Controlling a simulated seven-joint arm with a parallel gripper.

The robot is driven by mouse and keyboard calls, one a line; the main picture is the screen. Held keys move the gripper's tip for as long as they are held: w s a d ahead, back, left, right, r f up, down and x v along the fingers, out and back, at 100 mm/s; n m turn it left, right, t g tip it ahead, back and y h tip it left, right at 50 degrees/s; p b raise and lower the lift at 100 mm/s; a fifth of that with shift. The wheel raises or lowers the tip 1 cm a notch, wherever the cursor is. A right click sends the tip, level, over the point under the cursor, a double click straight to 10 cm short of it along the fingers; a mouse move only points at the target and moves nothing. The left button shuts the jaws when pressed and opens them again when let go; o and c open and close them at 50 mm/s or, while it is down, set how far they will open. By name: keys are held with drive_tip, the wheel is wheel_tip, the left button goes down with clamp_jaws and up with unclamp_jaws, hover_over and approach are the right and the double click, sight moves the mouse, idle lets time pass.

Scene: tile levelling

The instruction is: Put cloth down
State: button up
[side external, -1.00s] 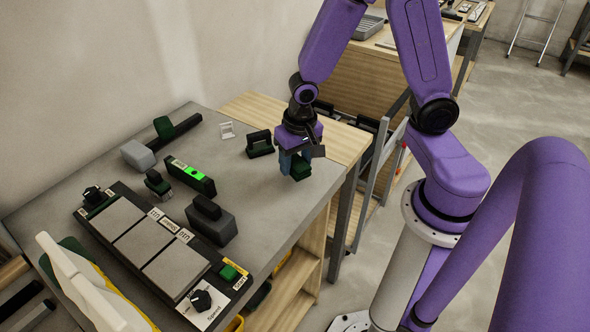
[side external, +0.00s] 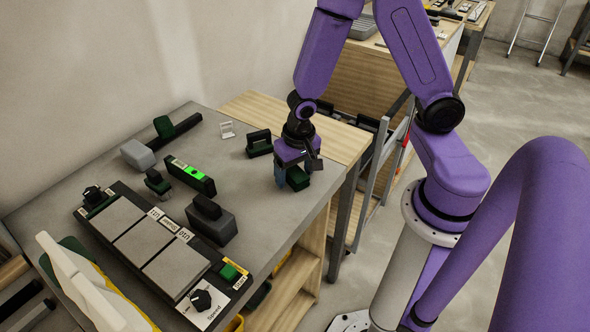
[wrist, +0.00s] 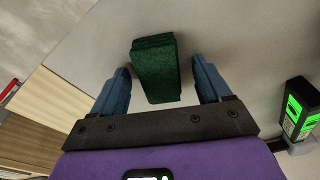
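The cloth is a dark green folded block (wrist: 155,68); in the side view it (side external: 298,178) lies at the right edge of the grey tabletop. My gripper (wrist: 166,85) is open, with its two blue fingers on either side of the cloth. A gap of grey surface shows between each finger and the cloth in the wrist view.
A level with a green display (side external: 190,176), a grey block with a black handle (side external: 211,220) and the tile panel (side external: 145,240) lie to the left. The tabletop's right edge is close.

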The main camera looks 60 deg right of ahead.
sight(298, 175)
wheel_tip(298, 175, up, 12)
drive_tip(key=s, duration=0.1)
drive_tip(key=s+a+r+n, duration=0.1)
drive_tip(key=s+r+n, duration=0.1)
drive_tip(key=s+n, duration=0.6)
drive_tip(key=s+a+r+n+g+y, duration=0.1)
drive_tip(key=s+a+n, duration=0.1)
drive_tip(key=s+n, duration=0.6)
drive_tip(key=shift+r+n, duration=0.35)
drive_tip(key=shift+n, duration=0.15)
